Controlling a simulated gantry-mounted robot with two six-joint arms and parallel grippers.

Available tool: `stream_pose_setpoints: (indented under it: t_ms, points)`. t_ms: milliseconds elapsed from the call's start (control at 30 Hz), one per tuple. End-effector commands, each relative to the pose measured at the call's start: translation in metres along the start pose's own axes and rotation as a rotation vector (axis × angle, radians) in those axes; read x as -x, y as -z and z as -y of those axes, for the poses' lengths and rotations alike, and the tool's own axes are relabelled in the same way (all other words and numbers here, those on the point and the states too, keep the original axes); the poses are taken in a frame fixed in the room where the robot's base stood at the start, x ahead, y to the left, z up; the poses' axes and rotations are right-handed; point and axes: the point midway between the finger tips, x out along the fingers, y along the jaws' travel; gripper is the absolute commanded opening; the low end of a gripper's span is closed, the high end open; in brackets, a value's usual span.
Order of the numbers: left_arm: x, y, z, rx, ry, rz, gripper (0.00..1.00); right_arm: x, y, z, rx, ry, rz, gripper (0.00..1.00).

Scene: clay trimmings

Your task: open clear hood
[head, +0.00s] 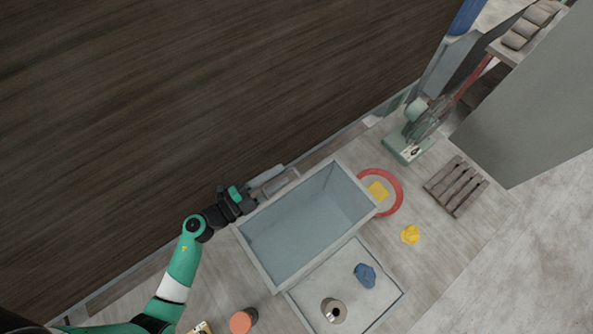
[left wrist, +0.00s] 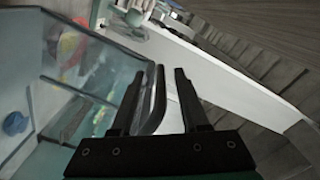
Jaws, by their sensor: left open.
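The clear hood (head: 305,222) is a see-through box with a pale grey frame. It appears raised and tilted back over its pale base (head: 345,283), whose front part is uncovered. In the left wrist view the hood's clear panel (left wrist: 100,60) fills the left side. My left gripper (head: 245,203) is at the hood's back left corner. In the left wrist view its two dark fingers (left wrist: 160,98) are apart, with a dark curved bar (left wrist: 157,100) between them, closer to the left finger. I cannot tell whether the bar touches it. My right gripper is not in view.
Blue clay (head: 365,275) and a metal cup (head: 333,310) are on the uncovered base. A red ring-shaped dish (head: 398,192) with a yellow piece, yellow clay (head: 410,234), a slatted wooden rack (head: 456,186) and a green device (head: 408,142) stand right. An orange-topped jar (head: 243,320) is in front.

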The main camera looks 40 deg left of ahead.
Motion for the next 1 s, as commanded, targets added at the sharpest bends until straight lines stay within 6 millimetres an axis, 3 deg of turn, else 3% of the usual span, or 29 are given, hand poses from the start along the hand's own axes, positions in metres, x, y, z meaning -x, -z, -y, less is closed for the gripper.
stream_pose_setpoints:
  t_ms: [367, 633, 1000]
  points:
    - [-0.0024, -0.0020, 0.0018, 0.000, 0.004, 0.007, 0.45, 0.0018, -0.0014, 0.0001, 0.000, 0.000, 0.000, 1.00]
    - [-0.0024, -0.0019, 0.0023, 0.000, 0.005, 0.006, 0.00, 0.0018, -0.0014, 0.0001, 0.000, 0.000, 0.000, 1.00]
    - [-0.0026, -0.0017, 0.0040, -0.001, 0.008, 0.006, 0.00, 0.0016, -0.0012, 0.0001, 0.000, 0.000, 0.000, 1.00]
